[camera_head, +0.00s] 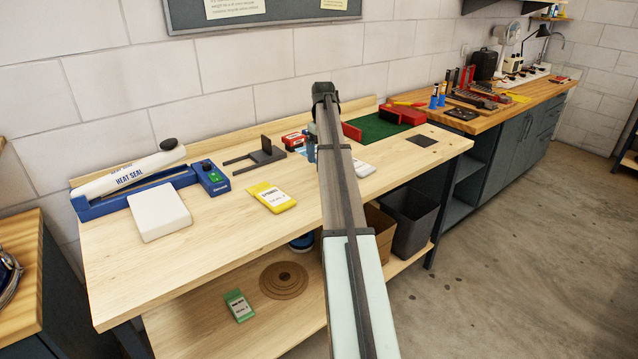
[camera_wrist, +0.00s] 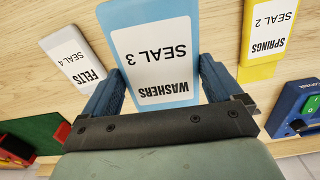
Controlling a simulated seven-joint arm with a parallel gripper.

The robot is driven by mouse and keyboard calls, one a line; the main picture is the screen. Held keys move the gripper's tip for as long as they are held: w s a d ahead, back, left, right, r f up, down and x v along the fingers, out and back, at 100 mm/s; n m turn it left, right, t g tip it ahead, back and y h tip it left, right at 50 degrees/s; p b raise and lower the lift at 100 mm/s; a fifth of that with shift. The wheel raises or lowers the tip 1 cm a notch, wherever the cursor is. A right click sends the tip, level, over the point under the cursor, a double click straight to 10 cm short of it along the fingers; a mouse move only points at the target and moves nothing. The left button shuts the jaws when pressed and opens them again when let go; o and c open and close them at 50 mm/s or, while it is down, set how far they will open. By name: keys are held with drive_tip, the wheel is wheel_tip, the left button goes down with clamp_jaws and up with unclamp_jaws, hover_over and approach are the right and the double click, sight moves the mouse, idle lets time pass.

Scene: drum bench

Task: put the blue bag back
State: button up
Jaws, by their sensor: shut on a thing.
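The light blue bag (camera_wrist: 180,22), labelled WASHERS SEAL 3, is between the two blue fingers of my gripper (camera_wrist: 158,82) in the wrist view. My gripper is shut on it, with a finger against each side edge. In the head view my arm hides most of the gripper and the bag. I cannot tell whether the bag touches the bench top. The yellow bag (camera_head: 271,197), labelled SPRINGS SEAL 2, lies left of my arm; it also shows in the wrist view (camera_wrist: 266,35). The white bag (camera_head: 363,168), labelled FELTS SEAL 4, lies right of my arm.
A blue heat sealer (camera_head: 135,185) and a white block (camera_head: 159,212) stand on the left of the bench. A dark stand (camera_head: 264,151) is behind the yellow bag. A green mat (camera_head: 379,127) with red blocks is at back right. A green bag (camera_head: 239,305) lies on the lower shelf.

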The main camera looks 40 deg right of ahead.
drive_tip(key=shift+f, duration=5.05)
drive_tip(key=shift+f, duration=0.15)
drive_tip(key=o, duration=0.8)
wheel_tip(320, 180, up, 12)
drive_tip(key=shift+r, duration=0.2)
